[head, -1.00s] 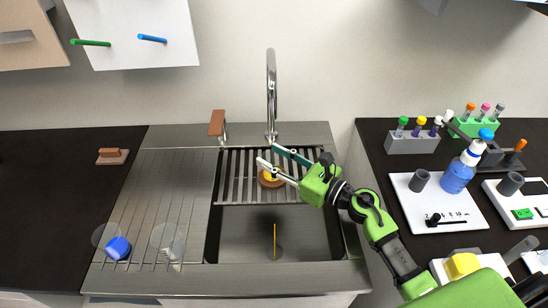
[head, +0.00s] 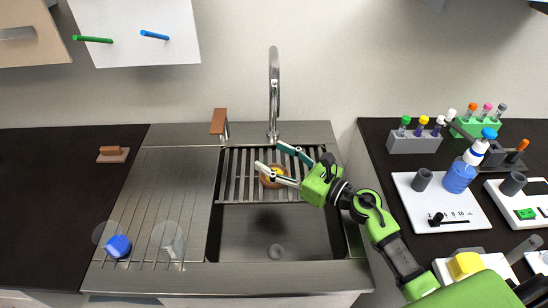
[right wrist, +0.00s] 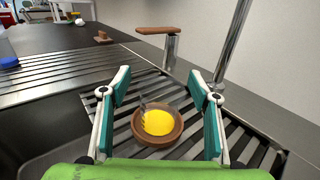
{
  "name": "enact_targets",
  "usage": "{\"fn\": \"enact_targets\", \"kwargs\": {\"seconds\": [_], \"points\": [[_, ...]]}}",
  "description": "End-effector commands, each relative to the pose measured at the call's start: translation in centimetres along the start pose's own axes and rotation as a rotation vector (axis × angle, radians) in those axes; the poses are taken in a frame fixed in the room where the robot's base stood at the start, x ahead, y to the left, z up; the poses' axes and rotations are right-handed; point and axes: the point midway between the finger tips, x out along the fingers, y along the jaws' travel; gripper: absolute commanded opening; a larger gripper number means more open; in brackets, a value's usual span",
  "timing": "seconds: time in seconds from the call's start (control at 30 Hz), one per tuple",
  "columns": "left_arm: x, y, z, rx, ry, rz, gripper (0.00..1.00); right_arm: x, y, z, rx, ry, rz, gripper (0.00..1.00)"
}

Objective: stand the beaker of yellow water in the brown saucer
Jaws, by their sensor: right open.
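The brown saucer (head: 264,184) sits on the slatted rack over the sink. The beaker of yellow water (head: 271,171) stands in it, and looks upright. In the right wrist view the yellow water (right wrist: 158,122) shows inside the saucer's brown rim (right wrist: 179,131); the beaker's clear wall is hard to make out. My right gripper (head: 269,154) is open, with its fingers apart on either side of the saucer. In the right wrist view my right gripper (right wrist: 158,76) touches neither beaker nor saucer visibly. My left gripper is not in view.
The tall tap (head: 274,95) rises behind the rack, with a brown-handled lever (head: 218,122) beside it. Clear glassware (head: 172,240) and a blue item (head: 118,246) stand on the left drainboard. Tube racks (head: 414,141) and a blue bottle (head: 459,177) crowd the right counter.

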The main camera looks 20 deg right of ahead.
Motion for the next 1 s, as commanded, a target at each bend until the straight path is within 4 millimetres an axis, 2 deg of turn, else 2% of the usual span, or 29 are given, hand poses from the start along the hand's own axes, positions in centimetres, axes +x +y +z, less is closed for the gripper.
{"fn": "enact_targets", "kwargs": {"seconds": [0.03, 0.17, 0.4, 0.6, 1.0], "points": [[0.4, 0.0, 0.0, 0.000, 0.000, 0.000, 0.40, -0.1, 0.4, -0.7, 0.013, -0.001, 0.000, 0.56], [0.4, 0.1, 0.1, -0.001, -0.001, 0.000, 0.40, -1.4, 0.4, -0.8, 0.012, 0.003, 0.000, 0.56], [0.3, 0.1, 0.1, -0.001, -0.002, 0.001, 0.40, -5.2, 0.4, -0.7, 0.008, 0.007, -0.001, 0.56], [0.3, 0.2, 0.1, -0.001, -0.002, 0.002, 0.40, -7.3, 0.4, -0.5, 0.004, 0.008, -0.002, 0.56], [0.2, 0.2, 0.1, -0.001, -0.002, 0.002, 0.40, -7.9, 0.3, -0.1, -0.002, 0.004, -0.001, 0.56]]}}
